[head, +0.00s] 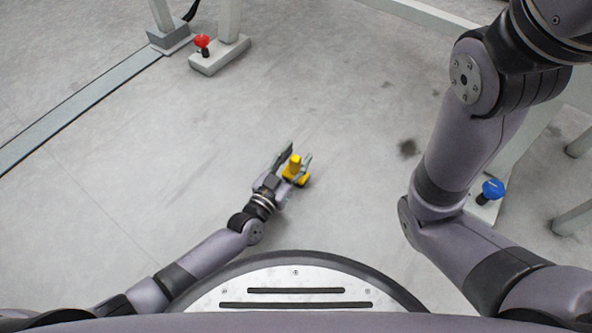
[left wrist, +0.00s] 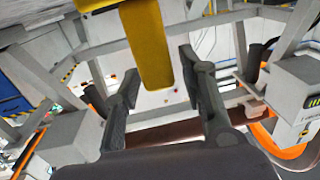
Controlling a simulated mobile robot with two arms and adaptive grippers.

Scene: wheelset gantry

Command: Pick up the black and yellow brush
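The brush's yellow part (head: 294,166) shows in the head view at my left gripper (head: 293,156), low in the middle of the picture. A second yellow piece shows just to its lower right; the black part cannot be told clearly there. In the left wrist view the yellow part (left wrist: 146,38) comes down from the top edge, between the lines of the two dark fingers (left wrist: 160,66). The fingers stand apart with a gap on both sides of the yellow, so the gripper looks open. My right arm shows at the right; its gripper is out of view.
A grey foot with a red knob (head: 202,42) stands at the upper left, and a blue knob (head: 492,189) on a stand at the right. A light strip (head: 75,108) crosses the floor at left. The floor around the left gripper is clear. Gantry beams fill the wrist view's background.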

